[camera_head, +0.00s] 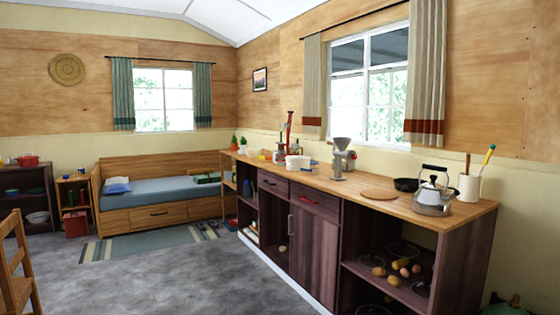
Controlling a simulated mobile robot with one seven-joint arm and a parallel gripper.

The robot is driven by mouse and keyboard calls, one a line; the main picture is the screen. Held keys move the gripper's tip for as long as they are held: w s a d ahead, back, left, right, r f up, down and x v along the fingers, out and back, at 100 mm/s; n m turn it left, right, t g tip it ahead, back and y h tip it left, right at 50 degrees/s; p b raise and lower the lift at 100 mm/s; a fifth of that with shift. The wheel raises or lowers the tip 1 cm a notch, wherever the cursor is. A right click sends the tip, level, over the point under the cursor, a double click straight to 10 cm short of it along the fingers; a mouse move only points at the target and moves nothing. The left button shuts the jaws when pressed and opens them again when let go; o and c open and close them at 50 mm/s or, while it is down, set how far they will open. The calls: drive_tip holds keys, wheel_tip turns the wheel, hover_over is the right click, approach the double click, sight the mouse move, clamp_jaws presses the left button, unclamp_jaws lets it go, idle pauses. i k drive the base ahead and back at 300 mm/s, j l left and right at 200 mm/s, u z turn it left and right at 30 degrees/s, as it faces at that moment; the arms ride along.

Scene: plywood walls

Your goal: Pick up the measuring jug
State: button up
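I cannot pick out a measuring jug for certain. Several small items stand at the far end of the wooden counter (330,185), too small to tell apart, among them a white tub (297,162) and a red-handled upright device (288,130). A grey grinder-like device (341,155) stands nearer. A steel kettle (433,195) stands near the close end of the counter. My gripper is not in view.
A round board (379,194), dark pan (406,185) and white utensil pot (469,187) share the counter. Open shelves below hold vegetables (394,281). A bed (165,190) stands at the back, a chair (15,265) at left. The grey floor (165,275) between is clear.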

sight(281, 155)
drive_tip(key=i+u, duration=0.15)
drive_tip(key=i, duration=3.1)
drive_tip(key=i+j+z, duration=0.1)
drive_tip(key=i, duration=1.15)
